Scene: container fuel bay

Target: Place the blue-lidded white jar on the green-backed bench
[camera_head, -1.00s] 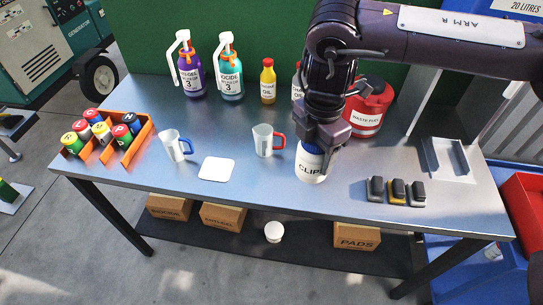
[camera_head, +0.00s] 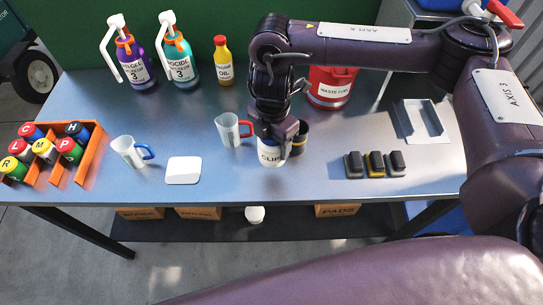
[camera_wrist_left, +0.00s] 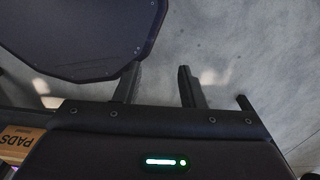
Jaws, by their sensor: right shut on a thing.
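The white jar (camera_head: 270,157) with a "CLIPS" label is at the middle of the green-backed bench (camera_head: 215,185) in the head view. My right gripper (camera_head: 275,138) comes down over its top and is shut on it, hiding most of the blue lid. The jar looks upright. I cannot tell whether its base touches the bench top. In the left wrist view my left gripper (camera_wrist_left: 158,72) is open and empty, with its fingers apart above the grey floor.
A red-handled mug (camera_head: 230,130) stands just left of the jar. A dark cylinder (camera_head: 300,138) is close on its right. Several dark blocks (camera_head: 375,165) lie further right. A white pad (camera_head: 183,170) and blue-handled mug (camera_head: 130,151) are left. Bottles and a red bin (camera_head: 331,88) stand behind.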

